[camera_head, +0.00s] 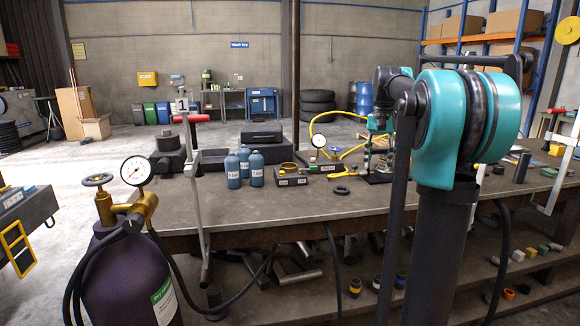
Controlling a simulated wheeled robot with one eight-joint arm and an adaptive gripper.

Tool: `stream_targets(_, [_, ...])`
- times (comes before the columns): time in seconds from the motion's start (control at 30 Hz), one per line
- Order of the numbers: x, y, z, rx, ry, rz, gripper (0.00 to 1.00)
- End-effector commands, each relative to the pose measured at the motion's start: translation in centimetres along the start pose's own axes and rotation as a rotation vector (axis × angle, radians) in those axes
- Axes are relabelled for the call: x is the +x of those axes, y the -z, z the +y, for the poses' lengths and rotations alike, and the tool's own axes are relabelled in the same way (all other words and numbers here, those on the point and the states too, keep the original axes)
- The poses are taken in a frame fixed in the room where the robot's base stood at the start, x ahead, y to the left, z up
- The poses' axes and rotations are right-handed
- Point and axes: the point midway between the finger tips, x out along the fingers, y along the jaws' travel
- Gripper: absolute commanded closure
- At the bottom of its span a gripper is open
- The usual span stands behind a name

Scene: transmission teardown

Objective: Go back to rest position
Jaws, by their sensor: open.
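My arm rises at the right, with its large teal joint close to the camera. Farther off, a small teal part of my arm shows over the table, and my gripper (377,138) is small and partly hidden there. It is open, and I see nothing held in it. Just below it on the workbench (290,208) stands an upright stack of metal and greenish parts (378,165) on a dark base. I cannot tell whether the gripper touches the stack.
A dark gas cylinder (128,275) stands at front left. A white stand (198,190) rises beside the bench. The bench's front middle is mostly clear.

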Motion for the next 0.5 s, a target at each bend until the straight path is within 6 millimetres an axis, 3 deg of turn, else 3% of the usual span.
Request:
stream_targets(0.27, [2.9, -1.9, -0.2, -0.056, 0.014, 0.032, 0.56])
stream_targets(0.5, [7.3, -5.0, 0.0, -0.135, 0.033, 0.077, 0.56])
